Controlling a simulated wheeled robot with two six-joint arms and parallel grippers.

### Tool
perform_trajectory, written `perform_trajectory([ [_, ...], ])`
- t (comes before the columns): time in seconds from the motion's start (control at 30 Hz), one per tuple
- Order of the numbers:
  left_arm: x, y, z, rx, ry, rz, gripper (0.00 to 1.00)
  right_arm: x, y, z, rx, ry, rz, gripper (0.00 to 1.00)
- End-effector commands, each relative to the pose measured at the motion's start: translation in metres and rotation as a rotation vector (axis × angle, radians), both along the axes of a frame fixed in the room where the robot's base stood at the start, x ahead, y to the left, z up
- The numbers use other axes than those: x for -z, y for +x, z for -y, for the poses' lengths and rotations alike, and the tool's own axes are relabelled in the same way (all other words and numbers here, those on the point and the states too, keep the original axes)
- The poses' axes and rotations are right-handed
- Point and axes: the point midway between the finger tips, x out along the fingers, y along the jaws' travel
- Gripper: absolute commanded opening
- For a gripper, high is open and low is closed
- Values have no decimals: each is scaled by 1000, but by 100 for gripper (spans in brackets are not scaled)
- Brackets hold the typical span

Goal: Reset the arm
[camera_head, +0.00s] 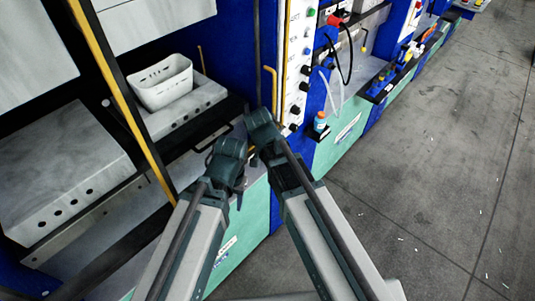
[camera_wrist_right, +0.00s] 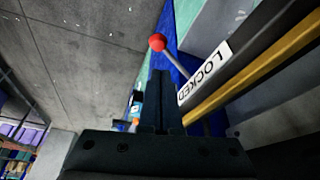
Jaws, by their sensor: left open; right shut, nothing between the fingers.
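My two arms reach up from the bottom of the head view towards the press. My left gripper (camera_head: 239,193) is small and dark below the bent left wrist, in front of the press's lower front; it is open, and I see nothing in it. My right gripper (camera_wrist_right: 160,102) shows in the right wrist view, its two dark fingers together with nothing between them. In the head view the right arm's own links hide its fingers.
A red-knobbed lever (camera_wrist_right: 157,42) and a "LOCKED" label (camera_wrist_right: 206,70) lie beyond the right fingers. A white bin (camera_head: 161,82) stands in the press. A white control panel (camera_head: 297,60) and a small orange-and-blue bottle (camera_head: 320,121) are near the arms. Grey floor (camera_head: 440,160) is open at right.

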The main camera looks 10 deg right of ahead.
Motion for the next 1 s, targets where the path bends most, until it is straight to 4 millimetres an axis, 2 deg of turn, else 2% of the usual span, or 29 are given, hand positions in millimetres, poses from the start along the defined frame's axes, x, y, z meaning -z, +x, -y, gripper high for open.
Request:
perform_trajectory([
  [0.03,-13,0,0,-2,0,0,50,-13,0,2,1,0,0,0],
  [0.17,-20,0,0,-5,-1,0,50,-20,-1,4,0,-1,1,0],
  [0.77,-18,0,0,-5,-1,0,50,-18,-3,5,-8,-3,-3,0],
  [0.87,-6,0,0,-4,-1,0,50,-3,-21,3,-85,-17,-50,0],
  [1.0,22,0,0,-2,0,0,50,30,-73,-4,-334,-48,-191,0],
])
